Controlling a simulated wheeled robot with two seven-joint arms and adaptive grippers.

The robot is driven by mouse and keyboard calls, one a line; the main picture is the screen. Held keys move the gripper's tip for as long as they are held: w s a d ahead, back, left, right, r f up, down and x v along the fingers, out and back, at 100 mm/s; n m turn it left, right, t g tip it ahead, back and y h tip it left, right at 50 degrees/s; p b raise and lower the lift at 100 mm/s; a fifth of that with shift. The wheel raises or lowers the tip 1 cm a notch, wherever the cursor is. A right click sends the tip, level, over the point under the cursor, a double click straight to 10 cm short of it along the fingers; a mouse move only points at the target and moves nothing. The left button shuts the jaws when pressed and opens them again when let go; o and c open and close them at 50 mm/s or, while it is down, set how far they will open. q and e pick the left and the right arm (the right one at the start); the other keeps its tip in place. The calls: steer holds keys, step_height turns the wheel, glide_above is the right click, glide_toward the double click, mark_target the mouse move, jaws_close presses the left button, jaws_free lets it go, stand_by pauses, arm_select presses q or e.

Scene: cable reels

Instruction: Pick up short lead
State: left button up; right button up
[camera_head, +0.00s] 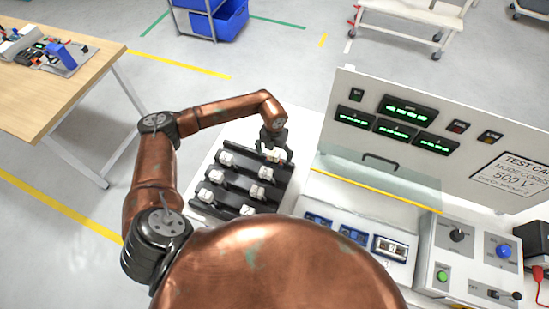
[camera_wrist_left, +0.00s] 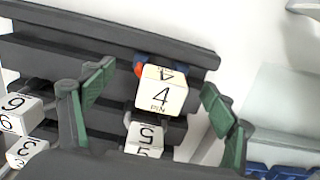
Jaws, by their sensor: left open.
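A dark rack (camera_head: 233,187) with slanted rails holds several white blocks on the white bench. My left gripper (camera_head: 275,148) is over the rack's far right corner, at a white block (camera_head: 276,155). In the left wrist view my open gripper (camera_wrist_left: 158,80) has its green-padded fingers on either side of a block marked "4 PIN" (camera_wrist_left: 160,92), with gaps between. Small red and blue parts (camera_wrist_left: 140,66) show behind this block. Another block marked 5 (camera_wrist_left: 145,138) is nearer, and blocks marked 6 and 3 are at left. I cannot tell which is the short lead. My right gripper is out of view.
A test panel with green displays (camera_head: 394,125) stands at right, with a clear cover (camera_head: 380,180) in front of it. Blue-and-white sockets (camera_head: 352,235) and a control box (camera_head: 470,262) are nearer. A wooden table (camera_head: 60,85) is at far left.

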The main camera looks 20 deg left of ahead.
mark_target(274, 163)
arm_select(q)
steer(key=shift+d+f+p, duration=0.2)
steer(key=shift+f+p, duration=0.15)
steer(key=shift+f, duration=0.45)
step_height(274, 163, down, 4)
steer(key=shift+a+r+p, duration=0.1)
steer(key=shift+r+p, duration=0.1)
steer(key=shift+p, duration=0.3)
steer(key=shift+f, duration=0.4)
steer(key=c, duration=1.1)
steer(key=shift+c, duration=1.3)
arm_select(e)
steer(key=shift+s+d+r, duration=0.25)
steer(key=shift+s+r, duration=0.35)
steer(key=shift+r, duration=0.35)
